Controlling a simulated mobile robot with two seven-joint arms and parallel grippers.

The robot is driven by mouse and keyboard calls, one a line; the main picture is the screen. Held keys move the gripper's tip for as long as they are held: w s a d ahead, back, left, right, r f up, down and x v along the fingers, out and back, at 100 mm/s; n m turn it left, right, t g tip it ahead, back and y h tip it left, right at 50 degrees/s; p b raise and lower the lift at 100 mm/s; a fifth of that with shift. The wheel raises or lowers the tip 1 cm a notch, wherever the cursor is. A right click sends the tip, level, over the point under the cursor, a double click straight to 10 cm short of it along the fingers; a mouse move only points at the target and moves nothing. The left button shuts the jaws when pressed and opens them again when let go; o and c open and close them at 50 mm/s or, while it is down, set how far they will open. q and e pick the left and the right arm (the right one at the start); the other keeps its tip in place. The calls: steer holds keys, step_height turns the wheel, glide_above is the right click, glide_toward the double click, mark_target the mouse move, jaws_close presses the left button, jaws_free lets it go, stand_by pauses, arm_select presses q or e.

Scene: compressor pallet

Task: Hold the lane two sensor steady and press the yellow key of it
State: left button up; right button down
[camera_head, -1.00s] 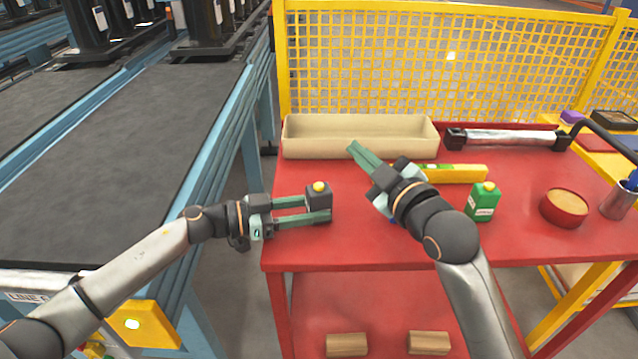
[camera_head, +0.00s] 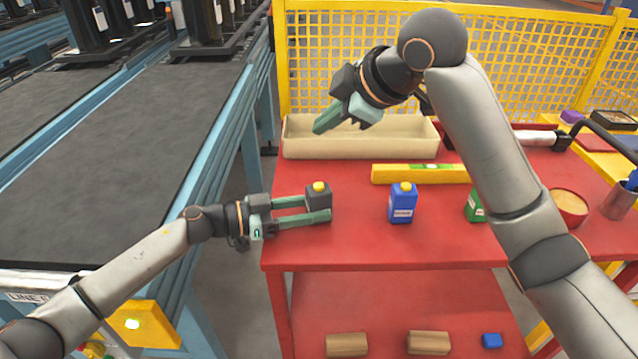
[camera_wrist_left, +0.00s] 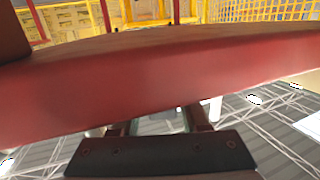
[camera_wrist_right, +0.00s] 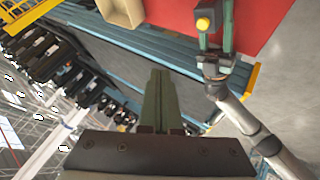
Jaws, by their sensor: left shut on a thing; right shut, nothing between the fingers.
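The lane two sensor is a small dark box (camera_head: 319,199) at the left front of the red table, with a yellow key (camera_head: 318,187) on its top. My left gripper (camera_head: 318,208) is shut on the sensor from the left, its green fingers on either side. My right gripper (camera_head: 318,128) is shut and empty, raised in the air in front of the beige tray, apart from the sensor. In the right wrist view the sensor's yellow key (camera_wrist_right: 203,24) shows upper right of my shut green fingers (camera_wrist_right: 158,100). The left wrist view shows mostly red surface; the sensor cannot be made out there.
A beige tray (camera_head: 360,154) stands at the table's back left. A yellow level (camera_head: 420,174), a blue carton (camera_head: 402,203) and a partly hidden green carton (camera_head: 473,206) stand right of the sensor. A round red tin (camera_head: 570,206) is farther right. A conveyor (camera_head: 110,160) lies left.

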steer(key=shift+f, duration=0.15)
glide_above(325, 191)
steer(key=shift+f, duration=4.3)
steer(key=shift+f, duration=0.4)
steer(key=shift+f, duration=0.5)
stand_by(0.8)
steer(key=shift+r, duration=0.9)
steer(key=shift+r, duration=0.1)
steer(key=shift+r, duration=2.45)
